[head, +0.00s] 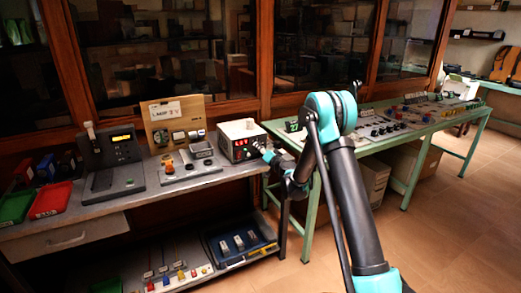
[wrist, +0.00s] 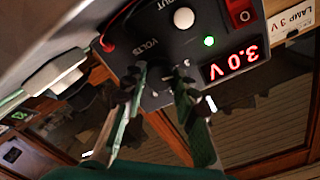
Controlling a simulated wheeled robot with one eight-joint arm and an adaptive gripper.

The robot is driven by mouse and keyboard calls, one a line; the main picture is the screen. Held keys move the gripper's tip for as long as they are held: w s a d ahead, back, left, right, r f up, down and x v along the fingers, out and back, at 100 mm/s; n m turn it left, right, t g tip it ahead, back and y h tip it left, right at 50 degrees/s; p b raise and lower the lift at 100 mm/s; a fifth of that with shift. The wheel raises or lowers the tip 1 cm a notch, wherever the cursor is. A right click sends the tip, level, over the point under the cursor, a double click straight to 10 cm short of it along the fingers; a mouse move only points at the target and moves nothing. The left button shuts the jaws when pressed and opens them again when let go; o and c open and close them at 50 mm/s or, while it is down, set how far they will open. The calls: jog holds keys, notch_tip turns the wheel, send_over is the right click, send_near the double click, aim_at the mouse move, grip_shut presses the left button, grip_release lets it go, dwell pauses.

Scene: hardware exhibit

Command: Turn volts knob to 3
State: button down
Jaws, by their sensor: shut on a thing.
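The power supply (head: 241,140) is a pale box with a dark front panel, on the grey bench in the head view. In the wrist view its front panel (wrist: 205,45) appears upside down, with a lit red display (wrist: 235,60) reading 3.0 V and the label VOLTS. My gripper (wrist: 161,76) is shut on the volts knob beside that label. Its two fingers stand either side of the knob and mostly hide it. In the head view my gripper (head: 272,157) is at the right side of the supply's front; the knob cannot be made out there.
The panel also has a white button (wrist: 183,18), a green light (wrist: 209,41) and a red switch (wrist: 241,10). A "LAMP 3 V" card (head: 165,110) is on a wooden board (head: 188,112) behind. A control box (head: 187,163) stands left of the supply. A green table (head: 370,157) stands right.

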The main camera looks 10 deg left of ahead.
jog(key=shift+n, duration=0.3)
jog(key=c, duration=1.2)
grip_release()
jog(key=v, duration=1.2)
